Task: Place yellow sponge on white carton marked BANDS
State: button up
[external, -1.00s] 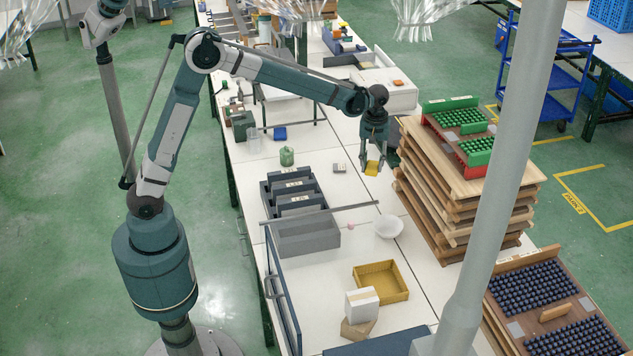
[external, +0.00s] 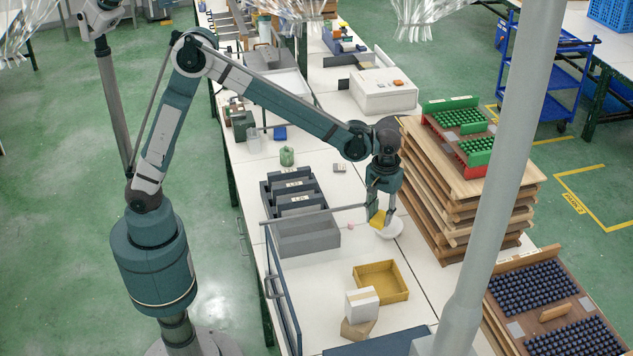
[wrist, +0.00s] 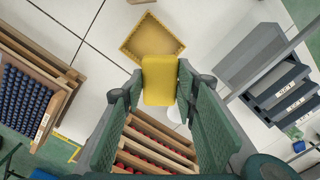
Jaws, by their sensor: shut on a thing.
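My gripper (external: 380,212) is shut on the yellow sponge (external: 377,218), above the table near the white bowl (external: 393,230). In the wrist view, the sponge (wrist: 160,80) sits between the two fingertips (wrist: 157,92). A white carton (external: 361,305) stands at the front of the table, beside a yellow tray (external: 401,294); no marking on it is legible. A larger white box (external: 395,97) with small orange things on top stands farther back. I cannot read BANDS on either. The front carton is not clearly visible in the wrist view.
A brown cardboard box (external: 355,331) lies by the front carton. The grey bin (external: 308,240) and dark label-fronted bins are left of my gripper. Stacked wooden boards (external: 440,215) rise close on the right. A grey post (external: 500,180) stands in the foreground. Table between bin and yellow tray is clear.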

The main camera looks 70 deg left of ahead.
jog(key=s+d+m+p, duration=0.1)
jog(key=s+d+m, duration=0.1)
jog(key=s+d, duration=0.55)
jog(key=s+d+m+p, duration=0.1)
jog(key=s+d, duration=0.3)
jog(key=d, duration=0.6)
send_over(364, 303)
jog(key=shift+f, duration=2.45)
jog(key=shift+f, duration=2.95)
jog(key=shift+f+p, duration=0.35)
jog(key=shift+f, duration=1.7)
jog(key=shift+f, duration=0.2)
